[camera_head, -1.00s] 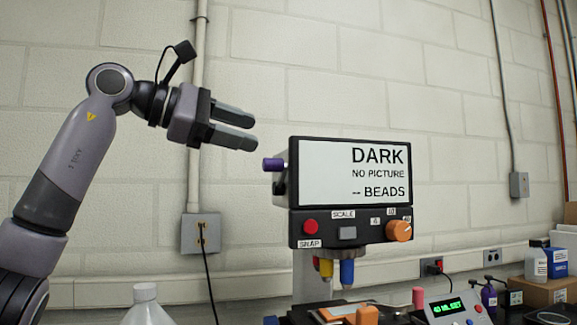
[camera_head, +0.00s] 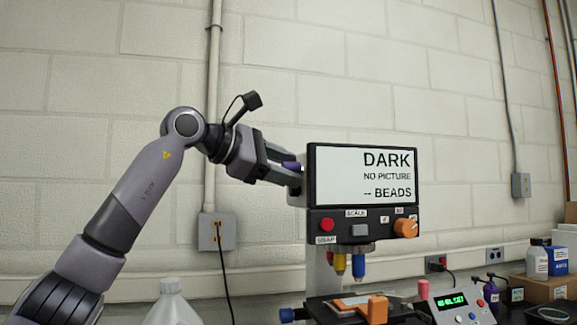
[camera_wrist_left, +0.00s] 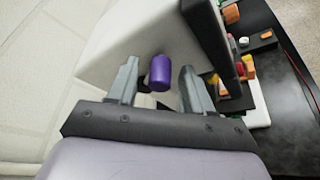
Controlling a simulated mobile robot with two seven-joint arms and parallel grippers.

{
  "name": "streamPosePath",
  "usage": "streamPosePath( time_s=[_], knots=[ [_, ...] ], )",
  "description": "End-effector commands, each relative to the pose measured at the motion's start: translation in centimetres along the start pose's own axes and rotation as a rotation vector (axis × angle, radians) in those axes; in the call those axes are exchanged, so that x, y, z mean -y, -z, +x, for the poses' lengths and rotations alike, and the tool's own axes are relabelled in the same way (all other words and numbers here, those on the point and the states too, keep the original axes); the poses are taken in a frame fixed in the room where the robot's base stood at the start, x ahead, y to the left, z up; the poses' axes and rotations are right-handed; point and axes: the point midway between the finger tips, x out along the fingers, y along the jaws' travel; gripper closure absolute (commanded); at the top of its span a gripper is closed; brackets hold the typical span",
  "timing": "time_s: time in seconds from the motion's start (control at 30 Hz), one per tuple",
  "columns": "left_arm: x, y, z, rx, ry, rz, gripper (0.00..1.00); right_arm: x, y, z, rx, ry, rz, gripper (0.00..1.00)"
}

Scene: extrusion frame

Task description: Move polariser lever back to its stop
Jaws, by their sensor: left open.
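The polariser lever shows as a purple knob (camera_head: 291,165) on the left side of the microscope head, partly hidden by my gripper. In the left wrist view the purple knob (camera_wrist_left: 161,72) stands between the two open fingers, with gaps on both sides. My left gripper (camera_head: 297,173) is open around the knob, its fingertips close to the side of the head. It also shows in the left wrist view (camera_wrist_left: 158,82). The screen (camera_head: 362,175) on the head reads DARK, NO PICTURE, -- BEADS. My right gripper is not in view.
Below the screen are a red SNAP button (camera_head: 327,225) and an orange dial (camera_head: 406,228). Coloured objectives (camera_head: 350,264) hang over the stage.

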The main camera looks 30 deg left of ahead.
Motion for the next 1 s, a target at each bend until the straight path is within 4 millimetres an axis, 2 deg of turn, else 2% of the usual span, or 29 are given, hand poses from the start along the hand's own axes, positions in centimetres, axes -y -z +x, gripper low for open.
streamPosePath(
  time_s=[0.13,0.37,0.5,0.53,0.8,1.0],
  knots=[
    [0.0,0.05,0.83,-0.001,0.0,0.0,0.49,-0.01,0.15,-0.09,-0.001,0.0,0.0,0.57],
    [0.02,0.04,0.87,0.0,0.0,0.0,0.49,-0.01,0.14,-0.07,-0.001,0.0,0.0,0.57],
    [0.01,0.03,0.84,0.0,0.0,0.0,0.95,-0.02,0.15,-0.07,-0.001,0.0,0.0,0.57],
    [0.01,0.03,0.84,0.0,0.0,0.0,1.0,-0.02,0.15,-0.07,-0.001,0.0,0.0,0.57],
    [0.15,0.07,0.83,0.0,-0.006,0.014,1.0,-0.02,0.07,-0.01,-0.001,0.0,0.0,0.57],
    [0.79,0.25,0.9,0.001,-0.037,0.087,1.0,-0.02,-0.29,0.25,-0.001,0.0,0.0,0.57]
  ],
)
